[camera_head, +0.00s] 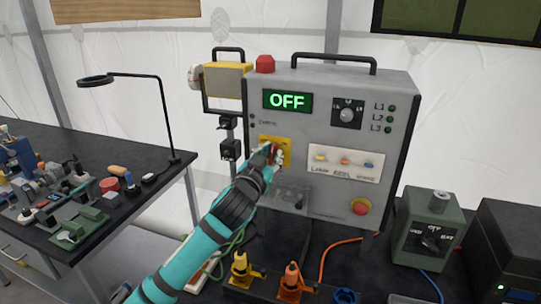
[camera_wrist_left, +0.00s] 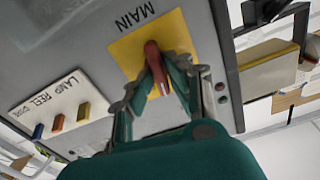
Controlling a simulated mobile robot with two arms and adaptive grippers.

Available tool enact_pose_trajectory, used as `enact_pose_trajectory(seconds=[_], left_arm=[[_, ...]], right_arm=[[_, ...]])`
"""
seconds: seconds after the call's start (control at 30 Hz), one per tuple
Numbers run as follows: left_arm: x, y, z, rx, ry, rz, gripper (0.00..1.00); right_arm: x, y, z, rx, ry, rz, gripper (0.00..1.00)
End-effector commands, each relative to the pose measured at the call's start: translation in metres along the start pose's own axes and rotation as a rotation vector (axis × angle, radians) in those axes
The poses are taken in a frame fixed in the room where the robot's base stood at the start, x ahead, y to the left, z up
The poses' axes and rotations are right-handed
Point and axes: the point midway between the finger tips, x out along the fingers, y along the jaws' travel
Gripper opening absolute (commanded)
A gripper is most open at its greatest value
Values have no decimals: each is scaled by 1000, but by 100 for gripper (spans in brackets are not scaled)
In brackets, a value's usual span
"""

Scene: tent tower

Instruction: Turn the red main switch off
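The red main switch (camera_wrist_left: 152,54) sits on a yellow plate (camera_wrist_left: 178,36) marked MAIN, on the front of the grey control box (camera_head: 325,215). In the left wrist view its handle points along the line of the word-to-gripper direction. My left gripper (camera_head: 273,156) is at the switch in the head view and hides most of it. In the left wrist view the fingertips of my left gripper (camera_wrist_left: 165,82) close in on both sides of the red handle. The box's green display (camera_head: 287,101) reads OFF. My right gripper is not in view.
A green box (camera_head: 427,230) stands at the right. Orange and yellow plugs stand in front. A cluttered table (camera_head: 145,157) is at the left.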

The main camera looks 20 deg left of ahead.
Motion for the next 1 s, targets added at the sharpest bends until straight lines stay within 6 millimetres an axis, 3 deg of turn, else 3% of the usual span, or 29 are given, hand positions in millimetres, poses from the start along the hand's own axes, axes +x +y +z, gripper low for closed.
enact_pose_trajectory(seconds=[0.13, 0.57, 1.0], left_arm=[[0, 0, 0, 0, 0, 0, 0], [0, 0, 0, -41, -1, -1, 0], [0, -2, 0, -364, -2, -1, 0]], right_arm=[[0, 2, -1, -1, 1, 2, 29], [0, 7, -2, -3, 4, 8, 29], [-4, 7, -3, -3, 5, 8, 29]])
